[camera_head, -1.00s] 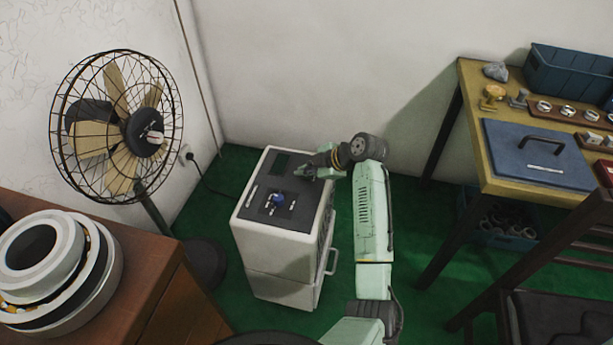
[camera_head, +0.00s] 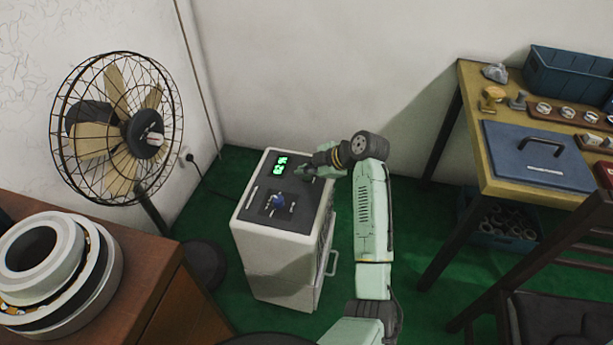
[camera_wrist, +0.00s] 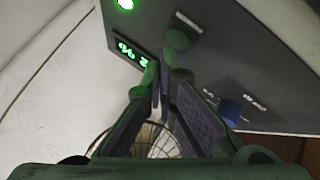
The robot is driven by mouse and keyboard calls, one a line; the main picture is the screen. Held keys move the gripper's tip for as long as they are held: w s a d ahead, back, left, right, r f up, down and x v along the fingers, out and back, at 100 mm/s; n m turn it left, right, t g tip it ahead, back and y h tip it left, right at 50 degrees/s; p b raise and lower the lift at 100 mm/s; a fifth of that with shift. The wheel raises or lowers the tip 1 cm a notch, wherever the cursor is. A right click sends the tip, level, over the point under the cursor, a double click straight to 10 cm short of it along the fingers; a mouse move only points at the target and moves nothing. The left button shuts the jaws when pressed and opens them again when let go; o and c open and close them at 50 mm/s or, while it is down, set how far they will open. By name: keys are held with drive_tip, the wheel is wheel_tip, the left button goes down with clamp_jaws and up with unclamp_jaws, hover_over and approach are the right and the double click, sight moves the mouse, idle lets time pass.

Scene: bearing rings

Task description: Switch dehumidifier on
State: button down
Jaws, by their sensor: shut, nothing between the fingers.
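The dehumidifier (camera_head: 275,255) is a white box on the floor with a dark top panel. Its display (camera_head: 281,165) is lit with green characters, and the lit display also shows in the wrist view (camera_wrist: 130,52). A green lamp (camera_wrist: 126,4) glows at the panel's edge, and a dark green round button (camera_wrist: 179,38) lies near the fingertips. A blue knob (camera_head: 279,200) sits at the panel's middle. My gripper (camera_head: 303,173) is shut and empty, over the panel's far right part. Whether its tips touch the panel, I cannot tell.
A caged fan (camera_head: 118,128) stands left of the dehumidifier. A wooden cabinet (camera_head: 150,275) with large bearing rings (camera_head: 45,262) is at the front left. A yellow-topped workbench (camera_head: 470,85) and a dark chair (camera_head: 560,315) are at the right. Green floor lies open between.

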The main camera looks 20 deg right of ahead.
sight(306, 180)
drive_tip(key=shift+r, duration=0.1)
wheel_tip(306, 180, up, 6)
drive_tip(key=shift+f+p, duration=0.1)
drive_tip(key=shift+p, duration=1.15)
